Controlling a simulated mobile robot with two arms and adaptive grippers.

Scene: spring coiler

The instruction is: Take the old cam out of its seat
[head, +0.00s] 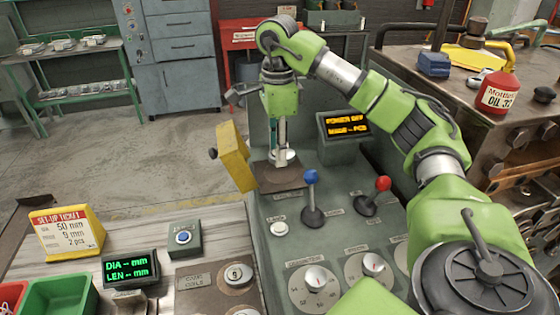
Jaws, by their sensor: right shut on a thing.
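My right gripper (281,146) points straight down over the coiler's dark plate (283,180), between the yellow guard and the display. It is shut on the old cam (286,157), a pale round disc of which only part shows below the fingers. The cam is at the plate; I cannot tell whether it is still in its seat or slightly lifted. The seat itself is hidden under the cam and fingers. My left gripper is not in view.
A yellow guard (236,157) stands open close left of the gripper. A display (345,126) is close right. Blue (310,178) and red (383,184) levers stand in front. A round part marked 9 (238,274) lies on the bench tray.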

